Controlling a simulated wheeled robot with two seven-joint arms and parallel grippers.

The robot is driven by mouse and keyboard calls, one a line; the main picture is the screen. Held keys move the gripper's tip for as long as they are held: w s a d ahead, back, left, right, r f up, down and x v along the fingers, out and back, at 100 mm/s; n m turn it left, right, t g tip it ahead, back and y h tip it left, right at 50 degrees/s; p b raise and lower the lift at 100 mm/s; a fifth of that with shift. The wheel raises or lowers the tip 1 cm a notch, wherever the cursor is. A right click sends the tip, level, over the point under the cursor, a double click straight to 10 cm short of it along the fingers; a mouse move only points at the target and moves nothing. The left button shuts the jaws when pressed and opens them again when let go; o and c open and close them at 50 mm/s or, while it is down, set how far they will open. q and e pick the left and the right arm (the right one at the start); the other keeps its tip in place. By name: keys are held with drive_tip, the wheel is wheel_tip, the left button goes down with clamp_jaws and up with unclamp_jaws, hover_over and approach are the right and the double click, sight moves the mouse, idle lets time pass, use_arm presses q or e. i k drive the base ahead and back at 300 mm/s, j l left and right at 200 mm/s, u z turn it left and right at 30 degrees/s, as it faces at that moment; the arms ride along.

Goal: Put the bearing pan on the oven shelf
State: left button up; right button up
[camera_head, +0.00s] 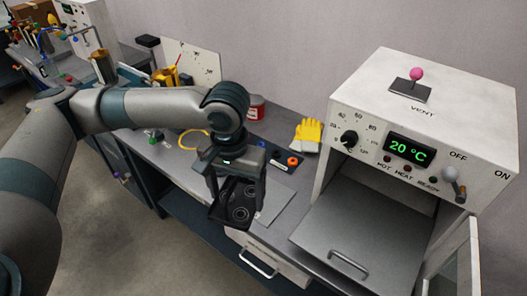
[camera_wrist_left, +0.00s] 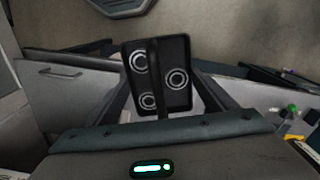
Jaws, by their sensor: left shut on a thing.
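The bearing pan (camera_head: 218,214) is a small black tray held up off the bench front. My left gripper (camera_head: 237,188) is shut on it from above. In the left wrist view the pan (camera_wrist_left: 171,99) shows three ring-shaped bearings and a dark bar across its middle, between the fingers of the left gripper (camera_wrist_left: 160,100). The white oven (camera_head: 345,100) stands to the right, its front open. The grey oven shelf (camera_head: 365,230) lies flat and bare, with a handle at its front edge. The pan is left of the shelf and apart from it. My right gripper is out of view.
The oven door (camera_head: 462,265) stands open at the right. Its display reads 20 °C. Yellow gloves (camera_head: 307,135), a red tin (camera_head: 256,107) and an orange ring (camera_head: 292,161) are on the bench behind the pan. A drawer handle (camera_head: 258,263) sticks out below.

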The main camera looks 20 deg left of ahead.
sight(367, 228)
drive_tip(key=i+j, duration=0.4)
drive_tip(key=j, duration=0.15)
drive_tip(key=i+j, duration=0.45)
drive_tip(key=j, duration=0.15)
drive_tip(key=k+u, duration=0.05)
